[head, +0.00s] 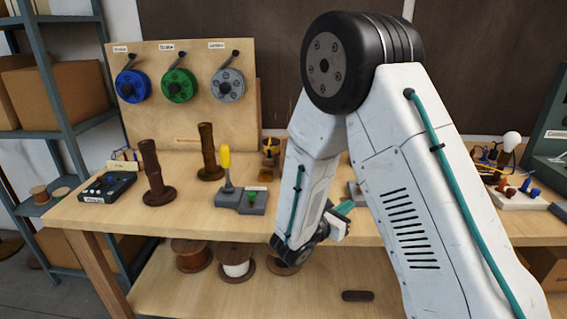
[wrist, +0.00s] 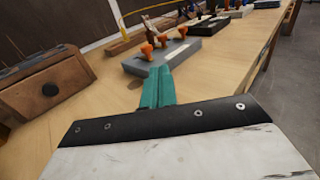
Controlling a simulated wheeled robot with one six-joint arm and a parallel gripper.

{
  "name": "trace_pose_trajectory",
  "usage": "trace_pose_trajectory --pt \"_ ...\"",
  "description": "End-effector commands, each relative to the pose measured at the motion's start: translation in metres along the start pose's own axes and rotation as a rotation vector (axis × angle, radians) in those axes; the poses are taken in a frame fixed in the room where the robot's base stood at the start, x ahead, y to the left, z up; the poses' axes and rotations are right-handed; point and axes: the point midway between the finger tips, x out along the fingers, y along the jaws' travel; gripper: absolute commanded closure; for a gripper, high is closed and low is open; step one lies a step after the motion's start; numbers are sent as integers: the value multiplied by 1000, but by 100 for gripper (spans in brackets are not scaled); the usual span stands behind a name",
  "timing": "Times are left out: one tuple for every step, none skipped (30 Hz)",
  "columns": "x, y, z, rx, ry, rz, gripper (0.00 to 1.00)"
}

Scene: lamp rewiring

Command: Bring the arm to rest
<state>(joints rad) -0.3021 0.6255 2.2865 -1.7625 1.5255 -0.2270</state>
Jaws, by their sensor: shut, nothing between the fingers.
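My gripper (head: 343,208) is in front of the middle of the workbench (head: 110,215), beside the bent white arm. Its teal fingers are together and empty. In the wrist view the shut fingers (wrist: 158,88) point along the bench top over bare wood. A grey block with orange knobs (wrist: 160,55) lies beyond the fingertips, apart from them. The arm hides much of the bench's middle and right in the head view.
Blue (head: 133,85), green (head: 179,85) and grey (head: 228,84) reels hang on a wooden board. Dark wooden posts (head: 157,175) and a yellow-handled screwdriver (head: 226,165) stand on the left. A white base with a bulb (head: 511,142) is at right.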

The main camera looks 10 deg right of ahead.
Motion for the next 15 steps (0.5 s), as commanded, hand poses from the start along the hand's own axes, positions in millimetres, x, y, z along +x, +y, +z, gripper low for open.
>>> trace_pose_trajectory --pt "1 -2 2 7 1 -7 100" --pt "1 -4 5 14 3 -17 100" --pt "3 -8 10 30 8 -36 100" --pt "4 -12 15 46 12 -56 100" --pt "5 -18 22 67 19 -83 100" --pt "8 -29 32 103 31 -128 100" --pt "9 -38 40 135 43 -167 100" --pt "10 -49 49 170 56 -211 100" --pt "10 -64 61 221 75 -273 100" --pt "9 -76 69 263 92 -321 100" --pt "8 -88 77 304 109 -368 100" --pt "6 -104 86 359 132 -429 100" --pt "3 -115 92 400 150 -475 100" --pt "0 -126 97 442 170 -519 100" --pt "-5 -140 104 499 196 -578 100"
